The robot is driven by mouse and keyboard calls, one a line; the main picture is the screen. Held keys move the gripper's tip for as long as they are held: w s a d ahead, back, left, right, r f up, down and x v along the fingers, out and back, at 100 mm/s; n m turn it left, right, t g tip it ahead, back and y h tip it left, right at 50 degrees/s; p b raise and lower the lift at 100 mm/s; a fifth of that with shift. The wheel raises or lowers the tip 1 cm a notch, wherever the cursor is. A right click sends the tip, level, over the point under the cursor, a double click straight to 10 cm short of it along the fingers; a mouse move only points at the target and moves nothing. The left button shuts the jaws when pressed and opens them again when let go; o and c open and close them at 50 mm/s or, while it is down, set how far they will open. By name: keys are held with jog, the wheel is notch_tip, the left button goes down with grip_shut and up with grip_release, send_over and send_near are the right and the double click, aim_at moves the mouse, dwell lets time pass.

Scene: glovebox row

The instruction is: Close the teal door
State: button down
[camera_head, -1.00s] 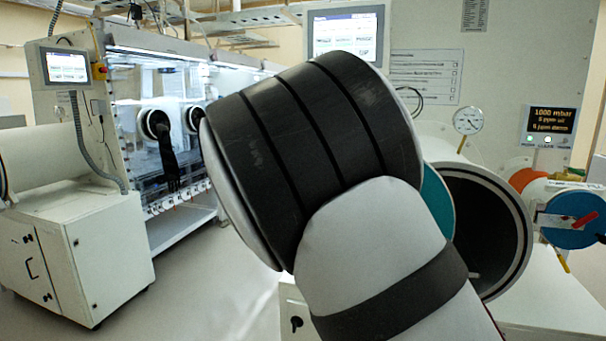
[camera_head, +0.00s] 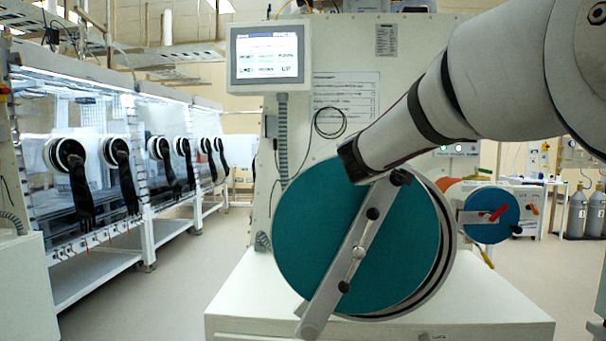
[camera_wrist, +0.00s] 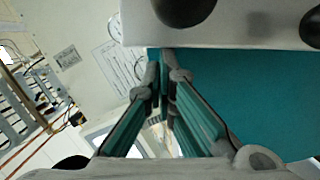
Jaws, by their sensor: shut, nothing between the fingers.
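The teal door (camera_head: 310,230) is a large round disc at the front of the big cylindrical chamber (camera_head: 447,240). A grey bar (camera_head: 328,285) with black knobs runs diagonally across it. The chamber's dark rim shows along the door's right side; I cannot tell whether the door sits flush. My arm reaches in from the upper right, its end overlapping the door's upper part. In the wrist view, my gripper (camera_wrist: 165,65) is shut and empty, its tips by the edge of the grey bar (camera_wrist: 230,22), with the teal door (camera_wrist: 250,95) at right. Contact is unclear.
A smaller blue door (camera_head: 490,216) with a red handle is to the right. A white cabinet (camera_head: 380,328) is below the chamber. A screen (camera_head: 267,56) is above left. Gloveboxes (camera_head: 110,160) line the left, with open floor before them.

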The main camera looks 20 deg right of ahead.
jog(key=s+d+f+b, duration=0.1)
jog(key=d+b, duration=0.1)
jog(key=d, duration=0.1)
jog(key=s+d+f+m+b, duration=0.1)
jog(key=d+f+b, duration=0.1)
jog(key=d, duration=0.1)
jog(key=s+d+f+m+b, duration=0.1)
jog(key=d+b, duration=0.2)
jog(key=shift+s+d+f+y, duration=0.1)
jog(key=shift+s+f+y, duration=0.1)
jog(key=shift+y, duration=0.2)
jog(key=shift+d+f, duration=0.15)
jog(key=s+a+r+p, duration=0.1)
jog(key=s+a+r, duration=0.4)
jog(key=s+a, duration=0.3)
jog(key=s+a+f+m+g+y+p, duration=0.2)
jog(key=s+a+f+g+p, duration=0.1)
jog(key=s+f, duration=0.4)
jog(key=s+a+f+m+g+y+p, duration=0.1)
jog(key=s+a+f+m+g+p, duration=0.25)
jog(key=s, duration=0.55)
jog(key=s+a+f+g+y+p, duration=0.1)
jog(key=s+a+f+y+p, duration=0.1)
jog(key=s+a+f, duration=0.3)
jog(key=s+a+f+n+g+y+p, duration=0.1)
jog(key=s+a+f, duration=0.4)
jog(key=s, duration=0.5)
jog(key=shift+s+a+f+g+y+p, duration=0.15)
jog(key=shift+s+a+g+y+p, duration=0.15)
jog(key=shift+a+g+y+p, duration=0.7)
